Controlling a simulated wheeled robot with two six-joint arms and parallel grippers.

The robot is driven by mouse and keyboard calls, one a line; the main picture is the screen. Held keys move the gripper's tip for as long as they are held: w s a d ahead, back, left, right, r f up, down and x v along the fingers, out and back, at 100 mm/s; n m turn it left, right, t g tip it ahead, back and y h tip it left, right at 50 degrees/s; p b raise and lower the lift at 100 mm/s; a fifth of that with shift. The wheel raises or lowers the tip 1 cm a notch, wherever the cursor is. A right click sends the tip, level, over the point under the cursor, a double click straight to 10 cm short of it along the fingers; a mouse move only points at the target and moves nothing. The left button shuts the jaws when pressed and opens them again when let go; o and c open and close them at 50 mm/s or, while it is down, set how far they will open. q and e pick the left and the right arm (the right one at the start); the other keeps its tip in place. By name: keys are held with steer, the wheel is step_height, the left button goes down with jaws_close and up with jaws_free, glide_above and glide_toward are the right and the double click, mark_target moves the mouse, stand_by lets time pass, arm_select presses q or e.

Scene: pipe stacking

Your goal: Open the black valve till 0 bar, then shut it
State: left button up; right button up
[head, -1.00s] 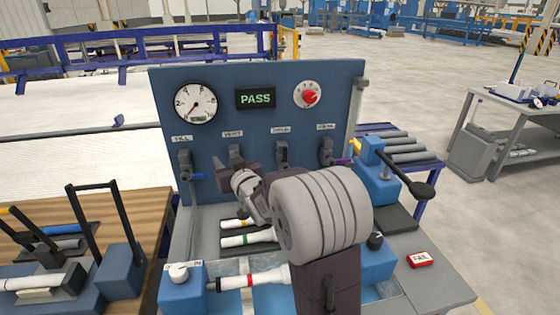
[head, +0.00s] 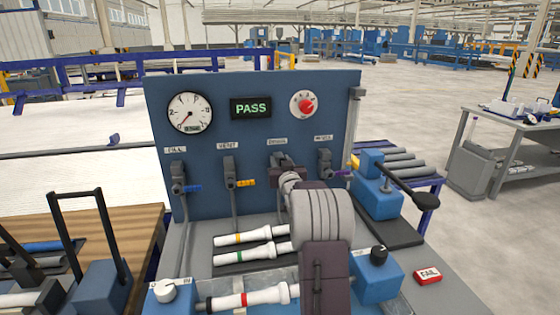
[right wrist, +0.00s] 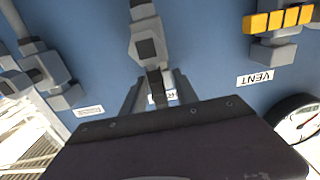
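The blue test panel (head: 260,190) carries a row of small grey valves below a round gauge (head: 189,112). The gauge needle points down and left, near the low end; its small digital readout is too small to read. My right gripper (head: 287,170) is at the third valve, whose label is partly covered. In the right wrist view two grey fingers (right wrist: 158,95) stand apart, with the dark handle (right wrist: 154,82) of the grey valve body (right wrist: 147,38) between them. I see no clear grip on it. My left gripper is not in view.
The vent valve (head: 230,171) has a yellow handle pointing right; the fill valve's handle (head: 190,188) is blue. A display (head: 251,108) reads PASS. White pipes (head: 248,237) lie below the panel. A blue pump with a black lever (head: 410,188) stands at right.

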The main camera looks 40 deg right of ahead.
steer(key=shift+w+d, duration=0.1)
steer(key=shift+w, duration=0.1)
jaws_close()
stand_by(1.3)
